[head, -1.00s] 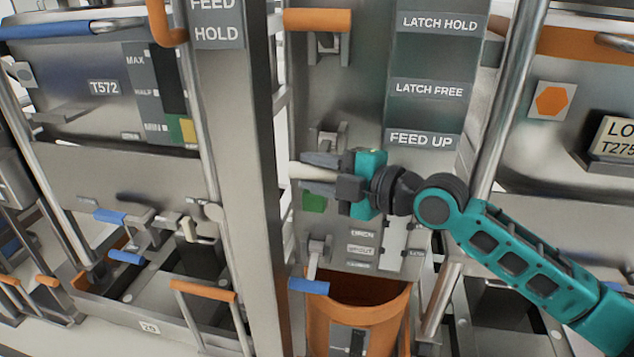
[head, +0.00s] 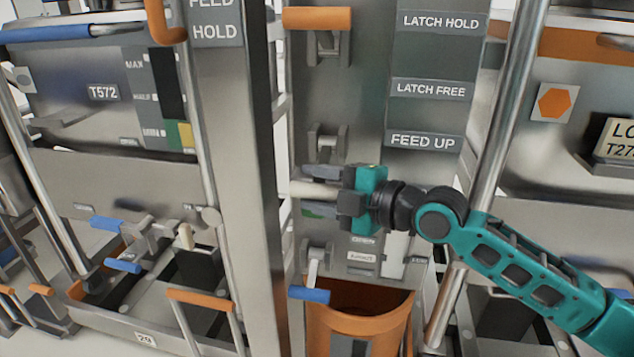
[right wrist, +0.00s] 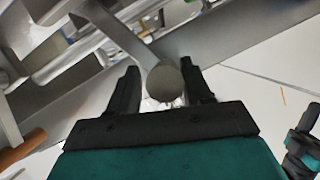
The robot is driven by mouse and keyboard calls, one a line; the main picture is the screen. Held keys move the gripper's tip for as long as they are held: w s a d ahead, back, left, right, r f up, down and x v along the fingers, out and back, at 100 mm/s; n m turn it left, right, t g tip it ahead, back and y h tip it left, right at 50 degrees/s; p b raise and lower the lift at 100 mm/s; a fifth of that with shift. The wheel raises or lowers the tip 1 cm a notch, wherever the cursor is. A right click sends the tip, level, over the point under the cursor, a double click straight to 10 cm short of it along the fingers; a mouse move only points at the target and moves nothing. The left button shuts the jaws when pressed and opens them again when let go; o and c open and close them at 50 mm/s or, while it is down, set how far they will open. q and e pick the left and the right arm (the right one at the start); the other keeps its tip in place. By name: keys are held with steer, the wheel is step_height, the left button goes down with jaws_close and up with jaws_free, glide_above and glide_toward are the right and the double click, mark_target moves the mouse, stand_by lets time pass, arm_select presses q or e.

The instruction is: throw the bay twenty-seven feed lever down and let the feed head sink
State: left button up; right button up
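The feed lever (head: 309,189) has a cream handle that sticks out level from the panel (head: 360,95), below the height of the FEED UP label (head: 422,141). My right gripper (head: 326,190) has one finger above and one below this handle and is closed around it. In the right wrist view, the round end of the handle (right wrist: 165,83) sits between the two fingers of the right gripper (right wrist: 163,88). The feed head cannot be made out.
An orange lever (head: 317,18) sits higher on the panel and a blue one (head: 309,294) lower. An orange container (head: 360,313) stands beneath. A thick post (head: 236,150) rises close left of the handle, and a thin pole (head: 490,120) stands to the right.

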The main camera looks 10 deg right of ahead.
steer(key=shift+o, duration=0.4)
steer(key=shift+r, duration=0.6)
steer(key=shift+s+d, duration=0.3)
steer(key=shift+d, duration=0.05)
steer(key=b+v, duration=0.1)
steer(key=v, duration=1.1)
steer(key=shift+f, duration=0.3)
